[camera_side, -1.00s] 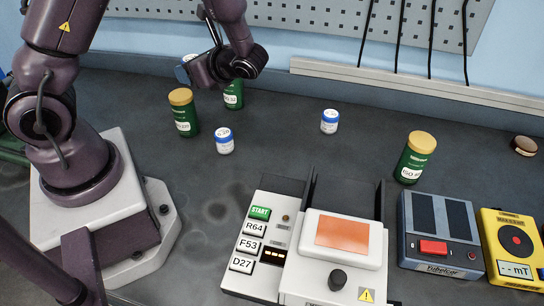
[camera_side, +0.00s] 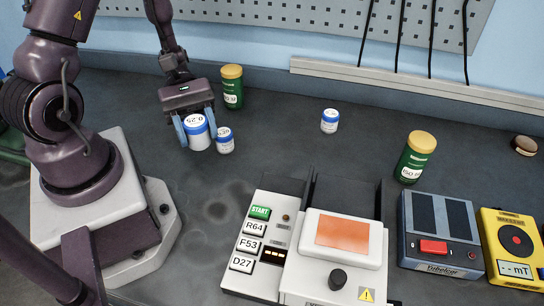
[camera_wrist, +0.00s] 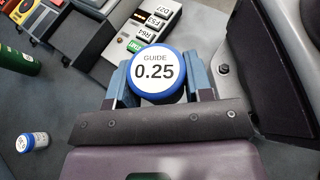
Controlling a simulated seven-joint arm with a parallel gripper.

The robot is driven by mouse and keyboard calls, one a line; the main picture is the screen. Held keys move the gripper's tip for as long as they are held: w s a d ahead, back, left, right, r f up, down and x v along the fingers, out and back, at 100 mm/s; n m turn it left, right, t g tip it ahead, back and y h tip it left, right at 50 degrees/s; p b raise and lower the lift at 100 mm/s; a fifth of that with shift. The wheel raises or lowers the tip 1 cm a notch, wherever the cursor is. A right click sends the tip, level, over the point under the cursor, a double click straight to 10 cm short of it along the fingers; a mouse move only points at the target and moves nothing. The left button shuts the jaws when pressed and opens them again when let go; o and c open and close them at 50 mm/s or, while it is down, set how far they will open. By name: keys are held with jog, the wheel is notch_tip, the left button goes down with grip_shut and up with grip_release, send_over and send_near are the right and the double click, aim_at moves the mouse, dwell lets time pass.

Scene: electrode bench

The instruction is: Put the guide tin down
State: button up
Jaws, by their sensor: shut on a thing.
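The guide tin, white with a blue lid, is upright between my gripper's blue fingers in the side view (camera_side: 199,141). Its lid reads "GUIDE 0.25" in the wrist view (camera_wrist: 154,72). My gripper (camera_side: 197,130) points down and is shut on the tin's sides. The tin is at the bench's left, close beside a smaller white tin with a blue lid (camera_side: 225,145). I cannot tell whether its base touches the bench (camera_side: 285,150) or whether it touches the smaller tin.
A green tin with a yellow lid (camera_side: 232,88) stands behind my gripper; another (camera_side: 414,160) stands at right. A second small blue-lidded tin (camera_side: 329,121) stands mid-bench. The START-button device (camera_side: 333,262), grey box (camera_side: 440,237) and yellow meter (camera_side: 512,245) fill the front right.

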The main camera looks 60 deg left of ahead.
jog(key=w+n+t, duration=0.3)
send_over(272, 158)
jog(key=shift+t, duration=0.3)
notch_tip(272, 158, down, 9)
jog(key=shift+s+f, duration=0.1)
jog(key=shift+s, duration=0.05)
jog(key=shift+w+f, duration=0.15)
jog(key=shift+f, duration=0.75)
jog(key=shift+w+f, duration=0.1)
jog(key=shift+f, duration=0.8)
jog(key=shift+f, duration=0.1)
jog(key=shift+f, duration=0.4)
